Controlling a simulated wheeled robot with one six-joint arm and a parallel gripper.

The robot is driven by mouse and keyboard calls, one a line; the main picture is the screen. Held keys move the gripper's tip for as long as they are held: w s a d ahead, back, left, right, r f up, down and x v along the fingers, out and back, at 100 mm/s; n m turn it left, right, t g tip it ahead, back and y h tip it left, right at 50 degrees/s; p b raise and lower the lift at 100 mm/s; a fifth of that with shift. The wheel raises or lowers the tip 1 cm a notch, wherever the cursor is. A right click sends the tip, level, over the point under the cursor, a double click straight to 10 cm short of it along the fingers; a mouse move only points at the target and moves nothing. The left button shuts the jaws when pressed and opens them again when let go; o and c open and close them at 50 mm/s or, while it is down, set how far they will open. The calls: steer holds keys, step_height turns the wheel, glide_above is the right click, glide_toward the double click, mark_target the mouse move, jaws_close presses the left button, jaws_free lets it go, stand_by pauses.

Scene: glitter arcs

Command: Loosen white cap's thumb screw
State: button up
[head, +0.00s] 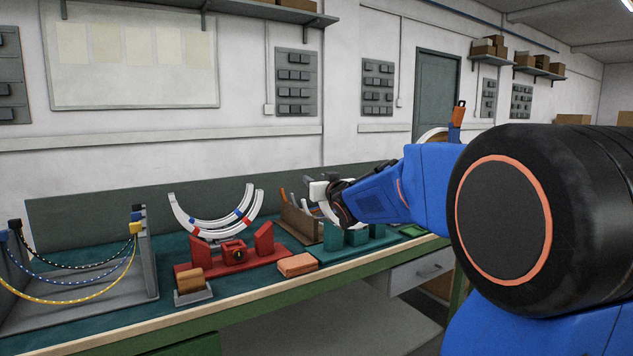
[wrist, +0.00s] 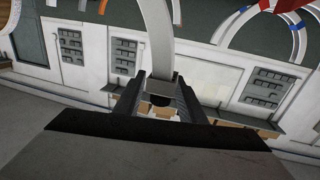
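No white cap with a thumb screw can be made out clearly. A small white block (head: 318,190) shows at the tip of my gripper (head: 334,198) in the head view; I cannot tell whether it is the cap. A white arc (head: 328,214) on the teal stand (head: 356,236) is partly hidden behind my gripper. In the wrist view a pale arc (wrist: 157,35) runs down to between the two dark fingers of my gripper (wrist: 160,78). The fingers are apart, and whether they press on anything is unclear. A dark piece (wrist: 160,99) shows between them.
A red stand (head: 210,265) holds paired white arcs (head: 192,222) with blue and red sliders. An orange block (head: 297,264), a grey holder (head: 193,296) and a rope rack (head: 147,258) stand on the green bench. A wooden box (head: 297,222) is close left of my gripper.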

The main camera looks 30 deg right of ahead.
steer(key=shift+c, duration=0.5)
jaws_close()
steer(key=shift+a+n+y, duration=0.2)
steer(key=shift+n+y, duration=0.5)
steer(key=shift+y, duration=0.4)
steer(key=shift+s+a+f+n+g+y, duration=0.1)
steer(key=shift+s+a+n+g+y, duration=0.5)
steer(key=shift+n+g+y, duration=2.05)
steer(key=shift+s+a+r+n+g+y, duration=0.1)
steer(key=shift+s+a+n+g+y, duration=0.45)
steer(key=shift+n+g+y, duration=2.4)
steer(key=shift+s+a+f+n+g+y, duration=0.1)
steer(key=shift+s+a+n+g+y, duration=0.5)
steer(key=shift+n+g+y, duration=1.75)
steer(key=shift+w+a+n+t+y, duration=0.15)
steer(key=shift+a+n+t+y, duration=0.1)
steer(key=shift+y, duration=0.7)
steer(key=shift+o, duration=0.5)
jaws_free()
